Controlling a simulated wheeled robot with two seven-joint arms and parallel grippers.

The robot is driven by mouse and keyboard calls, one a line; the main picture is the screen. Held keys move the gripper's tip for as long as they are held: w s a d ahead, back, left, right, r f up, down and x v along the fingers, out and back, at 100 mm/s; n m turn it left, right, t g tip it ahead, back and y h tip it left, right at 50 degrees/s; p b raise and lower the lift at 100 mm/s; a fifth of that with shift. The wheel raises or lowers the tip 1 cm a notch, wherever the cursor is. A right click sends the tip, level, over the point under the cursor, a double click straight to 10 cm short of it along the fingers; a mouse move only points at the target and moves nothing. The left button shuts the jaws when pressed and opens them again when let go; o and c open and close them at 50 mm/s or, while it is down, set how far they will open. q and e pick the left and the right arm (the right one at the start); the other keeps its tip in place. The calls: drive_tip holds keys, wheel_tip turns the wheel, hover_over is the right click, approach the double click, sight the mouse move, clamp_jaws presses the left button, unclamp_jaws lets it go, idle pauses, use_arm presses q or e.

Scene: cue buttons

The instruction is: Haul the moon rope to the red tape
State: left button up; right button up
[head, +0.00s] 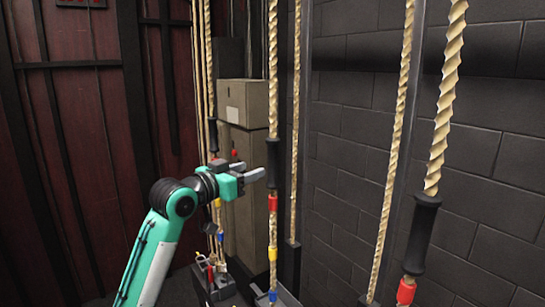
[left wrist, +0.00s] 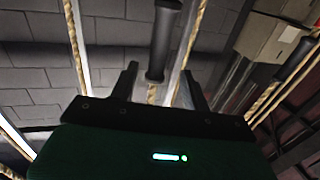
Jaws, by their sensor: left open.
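Several pale twisted ropes hang upright; no moon mark is readable, so I cannot tell which is the moon rope. The middle rope (head: 273,60) has a black grip sleeve (head: 273,163) with a red tape band (head: 272,203) just below it, and blue and yellow bands lower down. My left gripper (head: 252,171) is open, its fingers pointing at this sleeve from the left. In the left wrist view the sleeve (left wrist: 164,42) shows beyond and between the fingertips (left wrist: 162,78), apparently not gripped. My right gripper is not in view.
A nearer rope at the right has a black sleeve (head: 422,232) and a red band (head: 406,291). A farther rope at the left has another black sleeve (head: 213,134). Cardboard boxes (head: 243,103) stand behind. A dark block wall (head: 480,150) closes the right side.

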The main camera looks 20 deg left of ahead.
sight(269, 161)
use_arm(q)
drive_tip(key=p+x, duration=0.4)
drive_tip(key=x, duration=0.5)
drive_tip(key=shift+r, duration=0.1)
drive_tip(key=shift+w+d, duration=0.25)
drive_tip(key=shift+w, duration=0.2)
clamp_jaws()
